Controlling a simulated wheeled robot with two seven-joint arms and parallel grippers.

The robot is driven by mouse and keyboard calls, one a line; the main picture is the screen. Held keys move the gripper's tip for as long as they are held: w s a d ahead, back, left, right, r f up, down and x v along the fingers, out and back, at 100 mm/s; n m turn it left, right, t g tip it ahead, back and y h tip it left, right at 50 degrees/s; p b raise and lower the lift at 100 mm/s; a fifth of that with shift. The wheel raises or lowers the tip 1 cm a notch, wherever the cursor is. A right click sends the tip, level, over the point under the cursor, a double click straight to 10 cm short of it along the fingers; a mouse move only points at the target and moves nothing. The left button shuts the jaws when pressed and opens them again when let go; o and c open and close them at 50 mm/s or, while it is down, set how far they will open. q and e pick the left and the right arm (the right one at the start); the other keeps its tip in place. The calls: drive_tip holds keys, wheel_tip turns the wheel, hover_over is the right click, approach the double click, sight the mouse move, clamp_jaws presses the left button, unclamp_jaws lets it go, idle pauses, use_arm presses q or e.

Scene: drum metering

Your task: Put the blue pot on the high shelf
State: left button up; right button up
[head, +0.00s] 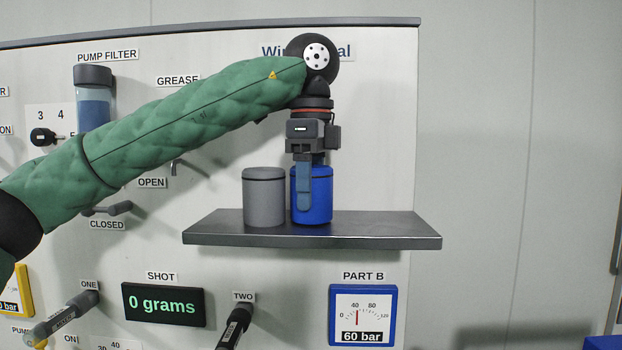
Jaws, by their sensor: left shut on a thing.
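The blue pot (325,205) is upright at the high shelf (390,232), a dark ledge on the white panel. Its base looks to be on the shelf top, or very close to it; I cannot tell if it bears on it. My left gripper (304,200) points down from above and is shut on the blue pot, with one finger showing in front of it. The other finger is hidden. My right gripper is not in view.
A grey pot (264,200) stands on the shelf just left of the blue pot, with a narrow gap between them. The shelf is bare to the right. Below are a shot display (164,305), a Part B gauge (362,316) and lever handles (236,325).

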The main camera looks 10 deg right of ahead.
use_arm(q)
drive_tip(key=shift+s+f, duration=0.1)
drive_tip(key=shift+s, duration=0.05)
drive_tip(key=shift+f, duration=0.1)
drive_tip(key=o, duration=1.1)
